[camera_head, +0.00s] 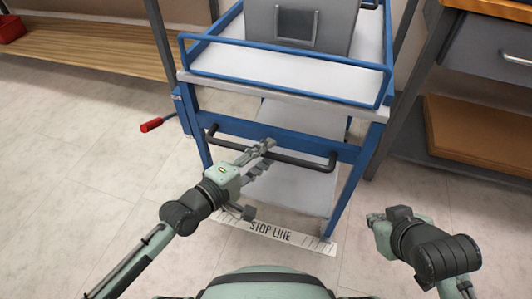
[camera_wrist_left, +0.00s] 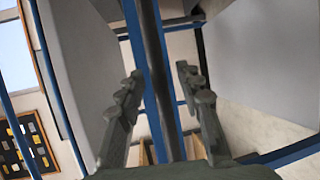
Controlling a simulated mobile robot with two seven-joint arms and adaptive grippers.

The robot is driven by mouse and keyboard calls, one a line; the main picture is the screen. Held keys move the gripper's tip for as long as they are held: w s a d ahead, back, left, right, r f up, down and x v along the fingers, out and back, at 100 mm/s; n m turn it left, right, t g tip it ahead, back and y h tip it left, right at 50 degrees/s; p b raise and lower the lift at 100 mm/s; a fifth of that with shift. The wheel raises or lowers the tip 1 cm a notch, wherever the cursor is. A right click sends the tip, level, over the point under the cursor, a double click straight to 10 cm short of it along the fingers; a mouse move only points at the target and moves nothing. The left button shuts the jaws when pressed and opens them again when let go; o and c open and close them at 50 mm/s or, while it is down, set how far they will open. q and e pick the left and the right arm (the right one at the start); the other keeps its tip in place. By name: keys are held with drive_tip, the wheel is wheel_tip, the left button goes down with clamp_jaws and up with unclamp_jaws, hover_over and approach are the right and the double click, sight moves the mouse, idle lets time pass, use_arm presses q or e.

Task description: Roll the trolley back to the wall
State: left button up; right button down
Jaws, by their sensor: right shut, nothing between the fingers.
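The trolley (camera_head: 370,135) has a blue frame and white shelves, with a dark push bar (camera_head: 300,160) across its near side. A red-handled lever (camera_head: 152,125) sticks out from its left side. My left gripper (camera_head: 268,146) is open at the push bar, near its middle. In the left wrist view, its fingers (camera_wrist_left: 158,90) stand apart on both sides of a dark bar and blue frame member; contact cannot be told. My right gripper (camera_head: 382,222) is shut and empty, low to the right of the trolley and apart from it; its fingertips are hard to make out.
A grey machine (camera_head: 335,30) stands on the trolley's top. A white STOP LINE strip (camera_head: 270,232) lies on the floor by the trolley's near legs. A wooden bench (camera_head: 100,45) is at left, a grey drawer desk (camera_head: 480,50) close at right. Floor at left is clear.

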use_arm(q)
drive_tip(key=shift+w+d, duration=0.2)
drive_tip(key=shift+w, duration=0.05)
clamp_jaws()
idle(0.3)
